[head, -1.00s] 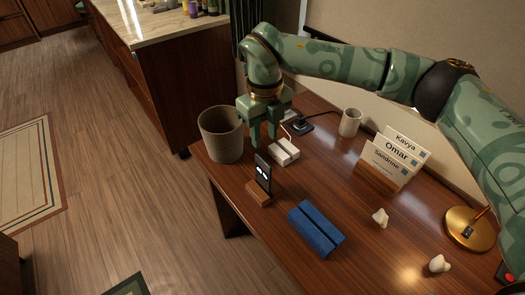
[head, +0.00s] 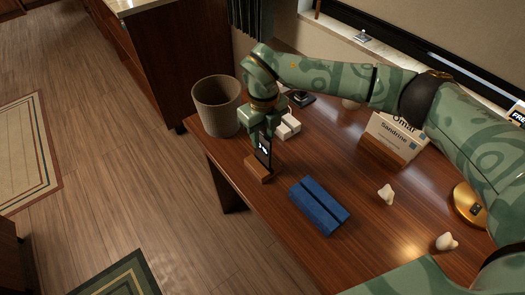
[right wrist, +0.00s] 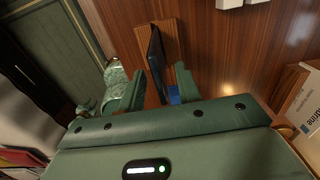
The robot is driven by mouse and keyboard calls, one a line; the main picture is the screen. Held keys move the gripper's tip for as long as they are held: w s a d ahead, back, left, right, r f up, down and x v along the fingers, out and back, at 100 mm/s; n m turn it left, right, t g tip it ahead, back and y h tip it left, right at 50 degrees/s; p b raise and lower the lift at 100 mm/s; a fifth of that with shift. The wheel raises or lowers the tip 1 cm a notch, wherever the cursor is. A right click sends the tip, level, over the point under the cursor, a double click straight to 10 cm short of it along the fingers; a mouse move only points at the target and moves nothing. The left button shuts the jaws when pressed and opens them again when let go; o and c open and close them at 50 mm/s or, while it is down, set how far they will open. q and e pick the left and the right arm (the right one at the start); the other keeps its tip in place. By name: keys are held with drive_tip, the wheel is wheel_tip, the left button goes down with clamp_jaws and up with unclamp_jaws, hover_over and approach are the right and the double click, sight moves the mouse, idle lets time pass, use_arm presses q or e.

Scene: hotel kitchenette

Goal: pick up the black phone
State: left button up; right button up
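The black phone (head: 265,155) stands upright, leaning slightly, in a small wooden stand (head: 256,170) near the left edge of the desk. Its lit screen faces the front. My right gripper (head: 264,133) is at the phone's upper part, coming from above and behind. In the right wrist view the phone (right wrist: 156,60) shows edge-on between the two fingers of the gripper (right wrist: 163,85). The fingers are apart, with a gap visible on the right side of the phone; contact on the left side is unclear. My left gripper is not in view.
A grey-brown bin (head: 217,108) stands left of the gripper. A blue case (head: 319,205) lies right of the stand. A white block (head: 288,127) sits behind. Name cards (head: 392,138), two small white pieces (head: 386,194) and a gold lamp base (head: 468,205) are farther right.

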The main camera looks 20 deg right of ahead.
sight(263, 142)
wheel_tip(263, 142, down, 4)
drive_tip(key=shift+r+b, duration=0.15)
drive_tip(key=shift+b, duration=0.25)
drive_tip(key=shift+r, duration=0.1)
drive_tip(key=shift+c, duration=0.3)
clamp_jaws()
drive_tip(key=shift+r, duration=0.15)
